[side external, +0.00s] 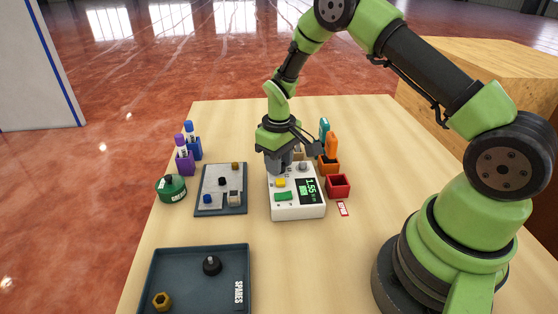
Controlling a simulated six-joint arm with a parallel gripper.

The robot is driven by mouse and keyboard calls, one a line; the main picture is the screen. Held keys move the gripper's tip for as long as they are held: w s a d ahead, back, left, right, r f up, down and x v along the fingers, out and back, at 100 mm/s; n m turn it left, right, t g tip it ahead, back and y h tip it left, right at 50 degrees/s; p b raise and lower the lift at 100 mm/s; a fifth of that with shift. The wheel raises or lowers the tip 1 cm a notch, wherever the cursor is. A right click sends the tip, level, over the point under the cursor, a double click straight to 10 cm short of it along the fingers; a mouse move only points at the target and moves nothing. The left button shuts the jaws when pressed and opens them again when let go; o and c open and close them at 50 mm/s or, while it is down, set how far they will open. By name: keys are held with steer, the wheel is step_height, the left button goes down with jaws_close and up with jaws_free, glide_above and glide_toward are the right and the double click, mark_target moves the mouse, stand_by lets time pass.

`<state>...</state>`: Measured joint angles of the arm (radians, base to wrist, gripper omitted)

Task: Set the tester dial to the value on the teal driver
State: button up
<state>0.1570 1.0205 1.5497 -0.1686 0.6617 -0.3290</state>
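The white tester (297,209) stands near the middle of the table, with a dark display (307,190) showing green digits that look like 1.55. A grey knob (303,166) shows at its far right corner; I cannot tell whether it is the dial. My gripper (292,160) is low over the tester's far end, pointing down, and hides part of it. Its fingertips are too small and overlapped to tell open from shut, or whether they touch anything. The teal driver (324,128) stands upright behind the orange driver (331,145), partly hidden. I cannot read its value.
An orange holder (329,167) and an empty-looking red holder (338,187) stand right of the tester, with a red label (342,209) in front. A grey board (208,211), green round container (171,187) and purple holder (185,165) are left. A spares tray (205,283) lies in front.

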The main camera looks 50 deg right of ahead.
steer(key=shift+m, duration=0.3)
steer(key=m, duration=0.3)
steer(key=shift+m, duration=2.6)
steer(key=o, duration=0.6)
steer(key=shift+o, duration=0.2)
step_height(320, 180, up, 10)
